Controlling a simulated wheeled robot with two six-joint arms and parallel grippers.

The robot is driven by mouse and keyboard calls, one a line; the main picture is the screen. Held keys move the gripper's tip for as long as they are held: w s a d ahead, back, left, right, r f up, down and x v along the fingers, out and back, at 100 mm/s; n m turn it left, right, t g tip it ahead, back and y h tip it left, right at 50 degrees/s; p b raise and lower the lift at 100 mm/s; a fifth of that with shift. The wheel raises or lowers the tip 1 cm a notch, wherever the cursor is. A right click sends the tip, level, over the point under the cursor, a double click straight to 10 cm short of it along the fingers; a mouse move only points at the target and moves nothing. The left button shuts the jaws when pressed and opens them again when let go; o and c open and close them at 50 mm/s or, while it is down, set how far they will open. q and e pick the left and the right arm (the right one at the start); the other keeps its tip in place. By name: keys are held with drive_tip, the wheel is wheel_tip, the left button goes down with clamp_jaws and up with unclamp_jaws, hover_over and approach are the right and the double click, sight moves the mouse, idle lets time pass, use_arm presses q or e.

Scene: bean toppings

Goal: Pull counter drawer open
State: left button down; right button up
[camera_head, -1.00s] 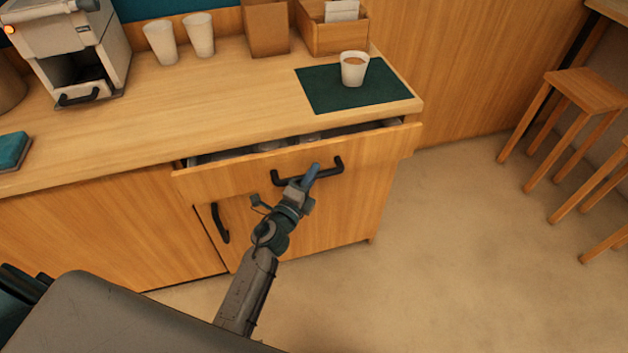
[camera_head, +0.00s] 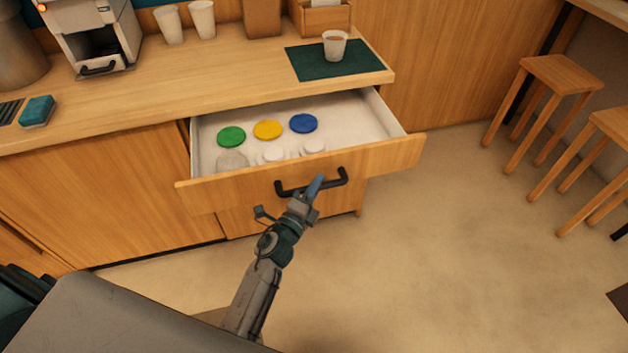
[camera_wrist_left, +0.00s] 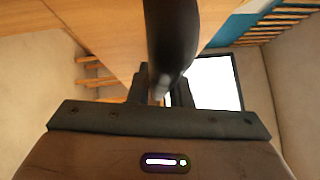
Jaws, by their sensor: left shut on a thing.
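The counter drawer (camera_head: 235,190) is pulled well out from under the counter. Its white inside shows a green lid (camera_head: 231,136), a yellow lid (camera_head: 268,130) and a blue lid (camera_head: 303,123), with several pale jars nearer the front panel. My left gripper (camera_head: 316,185) is shut on the black drawer handle (camera_head: 335,181) at the middle of the front. In the left wrist view the dark handle (camera_wrist_left: 172,40) runs between the fingers of the gripper (camera_wrist_left: 160,88). My right gripper is not in view.
On the counter (camera_head: 220,88) stand a coffee machine (camera_head: 125,35), two white cups (camera_head: 185,22), wooden boxes and a cup (camera_head: 335,45) on a green mat (camera_head: 310,66). Stools (camera_head: 560,75) stand at the right. The floor right of the drawer is clear.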

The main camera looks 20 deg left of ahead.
use_arm(q)
drive_tip(key=shift+s+d, duration=0.15)
drive_tip(key=shift+s, duration=0.1)
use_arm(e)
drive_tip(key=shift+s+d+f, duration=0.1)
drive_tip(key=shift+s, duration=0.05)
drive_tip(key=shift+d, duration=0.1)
use_arm(q)
drive_tip(key=c, duration=1.6)
unclamp_jaws()
drive_tip(key=shift+o, duration=1.4)
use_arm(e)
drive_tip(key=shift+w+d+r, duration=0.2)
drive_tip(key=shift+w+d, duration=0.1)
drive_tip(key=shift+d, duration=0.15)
